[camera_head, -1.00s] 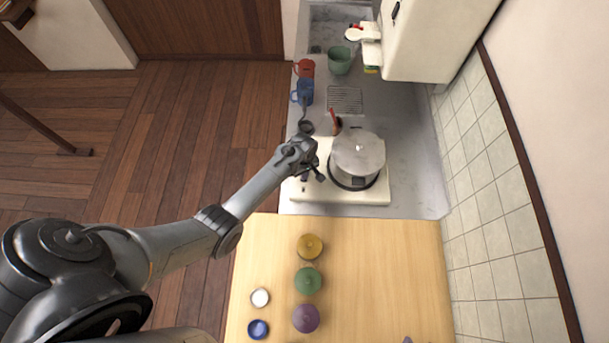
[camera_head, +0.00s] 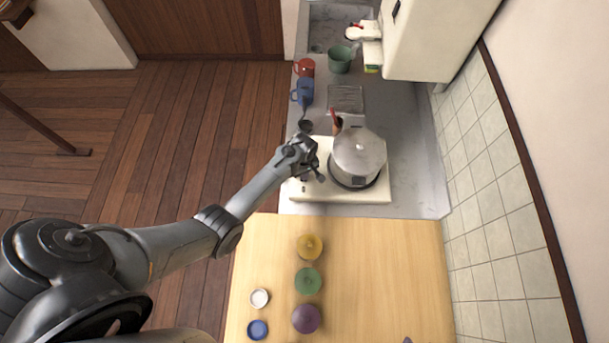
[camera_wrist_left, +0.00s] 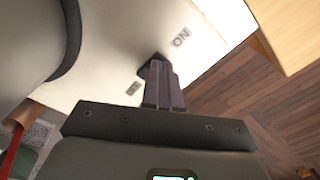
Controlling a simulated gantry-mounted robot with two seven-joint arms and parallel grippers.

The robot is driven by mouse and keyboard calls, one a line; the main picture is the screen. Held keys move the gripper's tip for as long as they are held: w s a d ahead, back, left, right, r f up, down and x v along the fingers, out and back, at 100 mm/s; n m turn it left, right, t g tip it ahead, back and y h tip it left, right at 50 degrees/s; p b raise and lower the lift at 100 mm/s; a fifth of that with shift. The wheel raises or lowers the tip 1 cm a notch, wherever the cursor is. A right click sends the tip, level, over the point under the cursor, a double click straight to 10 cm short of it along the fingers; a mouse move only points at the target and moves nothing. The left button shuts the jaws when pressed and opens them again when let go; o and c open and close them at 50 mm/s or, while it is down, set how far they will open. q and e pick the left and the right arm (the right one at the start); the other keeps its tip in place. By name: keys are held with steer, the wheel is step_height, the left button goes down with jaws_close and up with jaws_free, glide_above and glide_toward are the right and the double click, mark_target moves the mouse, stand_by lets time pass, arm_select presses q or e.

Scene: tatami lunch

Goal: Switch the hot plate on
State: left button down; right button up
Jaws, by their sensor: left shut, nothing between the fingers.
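The hot plate (camera_head: 372,196) is a cream slab on the grey counter, with a lidded metal pot (camera_head: 358,165) on its dark round burner. In the left wrist view its pale top (camera_wrist_left: 110,45) carries an ON label (camera_wrist_left: 181,37) and a second, smaller label (camera_wrist_left: 133,88) that I cannot read clearly. A small dark switch (camera_wrist_left: 148,69) sits between the labels, partly hidden by my fingers. My left gripper (camera_head: 319,177) is shut and empty over the left part of the hot plate. Its fingertips (camera_wrist_left: 158,66) are at the switch; I cannot tell whether they touch it.
A red mug (camera_head: 305,68), a blue mug (camera_head: 303,92) and a green cup (camera_head: 340,61) stand farther back on the counter. The wooden table (camera_head: 380,270) in front holds several coloured lidded bowls and small dishes. A tiled wall (camera_head: 490,210) bounds the right side.

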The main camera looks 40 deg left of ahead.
arm_select(q)
steer(key=shift+f+b, duration=0.3)
steer(key=shift+f, duration=0.2)
step_height(320, 180, up, 7)
steer(key=p, duration=0.7)
steer(key=shift+p, duration=0.35)
stand_by(0.5)
